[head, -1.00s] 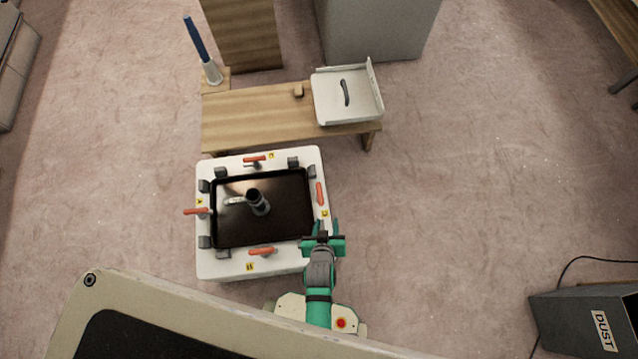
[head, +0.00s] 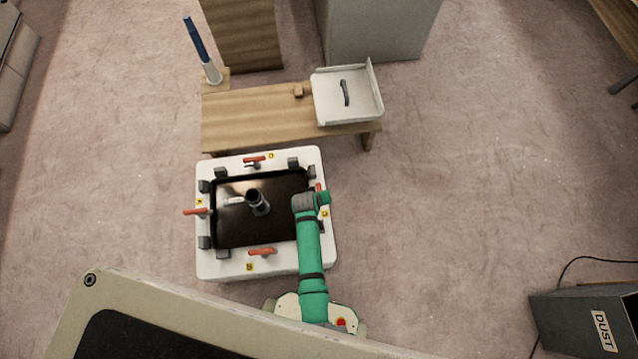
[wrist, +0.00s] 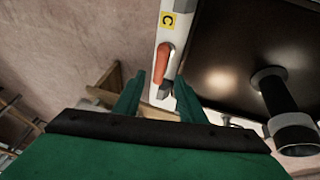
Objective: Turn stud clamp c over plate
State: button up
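Stud clamp c has an orange handle (wrist: 163,63) lying along the white frame's right rim, beside a yellow C label (wrist: 167,20). In the head view only a bit of its handle (head: 319,187) shows past my arm. The dark plate (head: 232,225) sits inside the white frame, with a grey upright post (head: 258,204) on it. My gripper (wrist: 158,84) is open, its two green fingers on either side of the clamp's near end in the wrist picture. Contact cannot be told. In the head view my arm hides the fingers.
Other orange-handled clamps sit on the frame: A (head: 196,211) at left, B (head: 262,251) at the front, D (head: 255,158) at the back. Dark grey blocks line the rim. A wooden bench (head: 250,118) with a white tray (head: 325,112) stands behind.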

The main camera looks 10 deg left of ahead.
jog(key=shift+x, duration=3.4)
grip_shut()
